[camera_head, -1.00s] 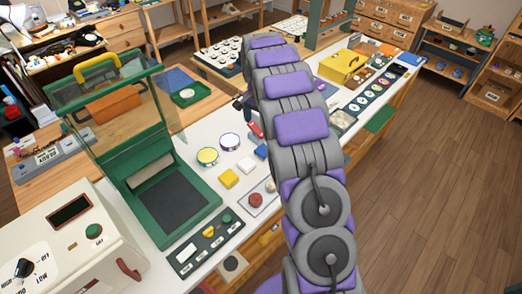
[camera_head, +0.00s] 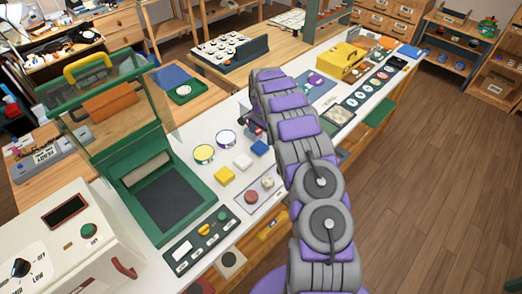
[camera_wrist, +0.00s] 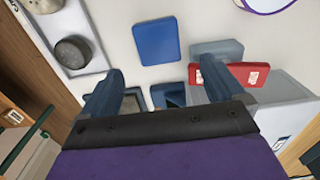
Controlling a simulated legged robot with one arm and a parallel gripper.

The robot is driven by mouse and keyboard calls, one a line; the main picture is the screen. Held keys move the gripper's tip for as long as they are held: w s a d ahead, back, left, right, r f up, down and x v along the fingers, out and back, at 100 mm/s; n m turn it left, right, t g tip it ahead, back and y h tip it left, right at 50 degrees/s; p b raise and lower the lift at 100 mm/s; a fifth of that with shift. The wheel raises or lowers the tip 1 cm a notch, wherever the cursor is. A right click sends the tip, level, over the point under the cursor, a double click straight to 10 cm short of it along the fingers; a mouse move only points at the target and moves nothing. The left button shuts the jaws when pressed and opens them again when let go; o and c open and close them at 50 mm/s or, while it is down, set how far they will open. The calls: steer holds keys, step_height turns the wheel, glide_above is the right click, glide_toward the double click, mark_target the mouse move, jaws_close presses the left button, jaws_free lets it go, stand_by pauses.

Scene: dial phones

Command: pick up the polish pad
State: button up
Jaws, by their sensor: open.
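No label names the polish pad, so I cannot tell for certain which item it is. Small pads or blocks lie on the white worktop: a yellow one (camera_head: 224,176), a white one (camera_head: 243,160) and a blue one (camera_head: 260,148). A tray (camera_head: 268,203) holds a dark red round piece (camera_head: 251,197) and a pale round piece (camera_head: 267,182). In the wrist view my gripper (camera_wrist: 165,82) is open, pointing down, with the blue block (camera_wrist: 157,42) just beyond its fingertips. A red labelled block (camera_wrist: 232,75) and a grey-blue block (camera_wrist: 217,48) are by the right finger.
A green-framed machine (camera_head: 160,195) with a clear raised cover and a cream control box (camera_head: 65,235) stand at left. A yellow case (camera_head: 340,64) stands farther back. Open wooden floor (camera_head: 440,190) lies at right.

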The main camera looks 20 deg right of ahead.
mark_target(259, 146)
steer(key=shift+f, duration=0.8)
steer(key=shift+a+f, duration=0.15)
steer(key=shift+f, duration=0.1)
steer(key=shift+a+f, duration=0.25)
steer(key=shift+a, duration=0.35)
steer(key=shift+a+f, duration=0.2)
steer(key=shift+f, duration=0.1)
steer(key=f, duration=0.2)
steer(key=d+f+b, duration=0.1)
steer(key=f, duration=0.1)
steer(key=shift+s+d+f, duration=0.1)
steer(key=shift+s+f, duration=0.1)
steer(key=shift+f, duration=0.05)
steer(key=shift+d, duration=0.1)
steer(key=shift+a+r, duration=0.1)
steer(key=shift+a, duration=0.3)
steer(key=c, duration=0.3)
steer(key=shift+d, duration=0.2)
steer(key=c, duration=0.8)
steer(key=shift+o, duration=0.2)
steer(key=shift+a+r, duration=0.1)
steer(key=shift+r, duration=0.4)
step_height(259, 146, up, 9)
steer(key=shift+p, duration=0.6)
